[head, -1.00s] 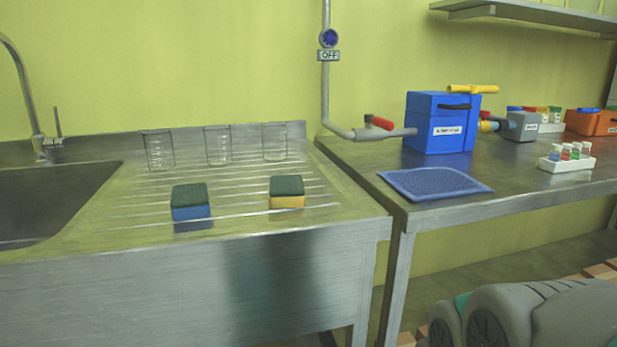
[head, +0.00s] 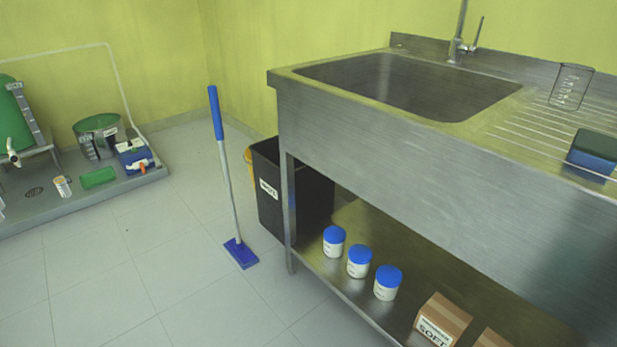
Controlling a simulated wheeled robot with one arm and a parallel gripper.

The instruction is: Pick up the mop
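The mop (head: 229,186) stands almost upright on the tiled floor, left of the sink unit. It has a blue handle grip at the top, a grey pole and a flat blue head resting on the floor. It leans slightly, its top toward the left. Nothing covers it, and I cannot tell whether anything supports it. My gripper is not in view.
The steel sink unit (head: 400,135) fills the right side, with white jars (head: 358,262) and cardboard boxes (head: 442,320) on its lower shelf. A black bin (head: 285,195) stands behind the mop's right side. A raised platform with equipment (head: 95,195) is at left. Floor in front is clear.

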